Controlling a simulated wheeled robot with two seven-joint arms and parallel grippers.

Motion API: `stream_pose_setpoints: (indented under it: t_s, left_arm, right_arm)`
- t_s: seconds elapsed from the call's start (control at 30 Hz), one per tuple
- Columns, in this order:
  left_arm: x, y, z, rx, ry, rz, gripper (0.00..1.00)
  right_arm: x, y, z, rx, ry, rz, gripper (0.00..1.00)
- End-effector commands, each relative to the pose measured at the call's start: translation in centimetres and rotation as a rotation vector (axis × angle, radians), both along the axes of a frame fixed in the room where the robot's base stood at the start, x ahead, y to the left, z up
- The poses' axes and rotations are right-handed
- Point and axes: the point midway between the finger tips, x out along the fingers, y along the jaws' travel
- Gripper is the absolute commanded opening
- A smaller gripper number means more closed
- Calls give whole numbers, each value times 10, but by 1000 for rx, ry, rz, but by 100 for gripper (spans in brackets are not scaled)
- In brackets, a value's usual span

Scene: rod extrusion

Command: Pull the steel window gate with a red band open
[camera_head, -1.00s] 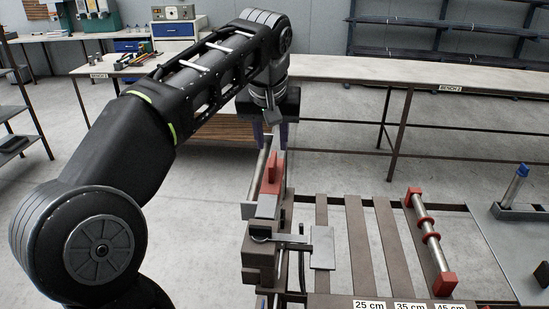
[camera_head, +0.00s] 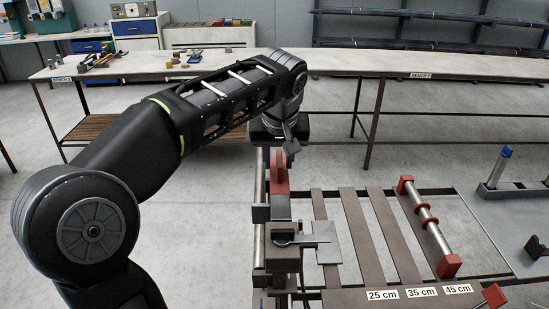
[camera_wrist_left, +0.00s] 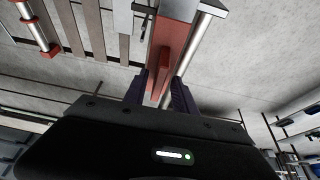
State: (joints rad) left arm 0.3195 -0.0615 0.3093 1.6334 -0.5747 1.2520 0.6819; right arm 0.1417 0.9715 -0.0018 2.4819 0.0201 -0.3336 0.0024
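A steel piece with a red band and an upright red fin (camera_head: 279,182) stands on the brown frame, in the middle of the head view. It appears to be the gate. In the left wrist view its red band (camera_wrist_left: 174,38) runs away from my gripper to a steel end. My left gripper (camera_wrist_left: 161,90) has two dark purple fingers, which stand apart on either side of the red fin. I see no clear contact. In the head view the left gripper (camera_head: 279,152) is above the fin, its fingers mostly hidden. My right gripper is out of view.
A steel rod (camera_head: 260,240) runs beside the gate. A grey plate (camera_head: 327,247) on a clamp stands nearer. A rod with red rings (camera_head: 430,228) lies to the right on the slatted frame (camera_head: 357,225). A long bench (camera_head: 400,62) stands behind.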

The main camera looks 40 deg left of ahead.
Motion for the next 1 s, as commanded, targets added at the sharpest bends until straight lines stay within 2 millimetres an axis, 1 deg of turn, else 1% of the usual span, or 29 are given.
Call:
stream_pose_setpoints:
  t_s: [0.17, 0.5, 0.57, 1.0]
  left_arm:
    - [0, 0, 0, 0, 0, 0, 32]
    - [0, 0, 1, 0, 0, 0, 4]
    - [0, 0, 1, 0, 0, 0, 0]
    - [0, 0, 1, 0, 0, 0, 0]
  right_arm:
    - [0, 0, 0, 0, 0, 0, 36]
    - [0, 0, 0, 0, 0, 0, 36]
    - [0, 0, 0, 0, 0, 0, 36]
    - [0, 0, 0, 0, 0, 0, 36]
